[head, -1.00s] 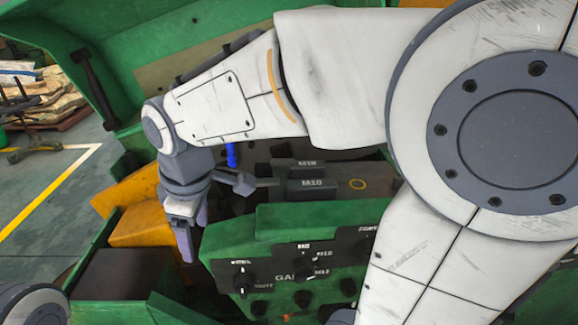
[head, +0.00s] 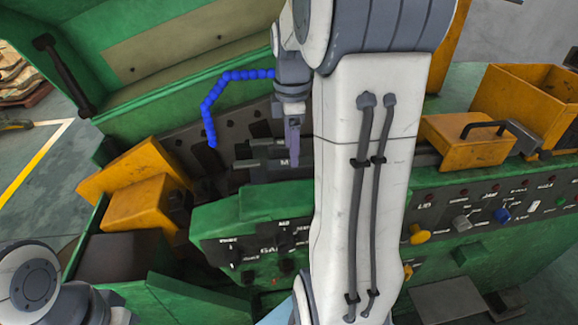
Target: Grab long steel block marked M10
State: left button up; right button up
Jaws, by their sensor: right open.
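A dark grey steel block (head: 260,164) lies inside the machine in the head view. Only an "M" of its label shows; my right gripper and forearm hide the rest. A second, similar block (head: 262,142) lies just behind it, also partly covered. My right gripper (head: 293,146) points down in front of the blocks' labelled area, open, with nothing seen between its fingers. I cannot tell whether it touches a block. My left gripper is out of view; only part of my left arm shows at the lower left.
A blue segmented hose (head: 212,103) curves left of the gripper. A green control housing (head: 228,215) stands in front of the blocks. Yellow boxes (head: 145,205) are at left, and a yellow lidded box (head: 462,142) with a handle is at right.

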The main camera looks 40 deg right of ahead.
aim_at(290, 169)
notch_tip(290, 169, down, 4)
jog(key=shift+a+f+p, duration=0.15)
jog(key=shift+p, duration=0.7)
jog(key=shift+f, duration=0.6)
jog(key=shift+w, duration=0.1)
grip_shut()
jog(key=shift+r, duration=0.15)
